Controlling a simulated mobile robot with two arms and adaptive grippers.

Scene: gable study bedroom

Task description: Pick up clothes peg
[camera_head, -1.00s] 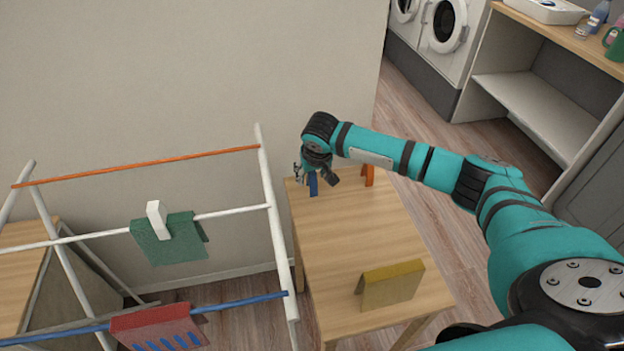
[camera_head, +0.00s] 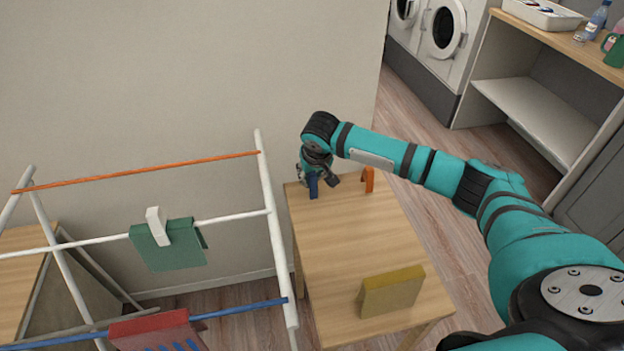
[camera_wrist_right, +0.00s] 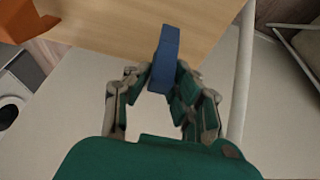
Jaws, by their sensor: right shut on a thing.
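A blue clothes peg (camera_head: 313,188) is at the far left corner of the small wooden table (camera_head: 340,245). My right gripper (camera_head: 311,175) is shut on it from above. In the right wrist view the blue peg (camera_wrist_right: 165,52) sits between the fingertips (camera_wrist_right: 163,80), sticking out beyond them, with the table behind it. I cannot tell whether the peg touches the tabletop. An orange peg (camera_head: 368,180) stands on the table to the right, apart from the gripper. A white peg (camera_head: 157,226) clips a green cloth (camera_head: 180,250) on the rack. My left gripper is not in view.
A drying rack (camera_head: 272,230) with orange, white and blue rails stands left of the table, close to its edge. A red cloth (camera_head: 150,332) hangs on the blue rail. A folded yellow piece (camera_head: 390,292) stands on the near table. A wall is behind; the middle tabletop is clear.

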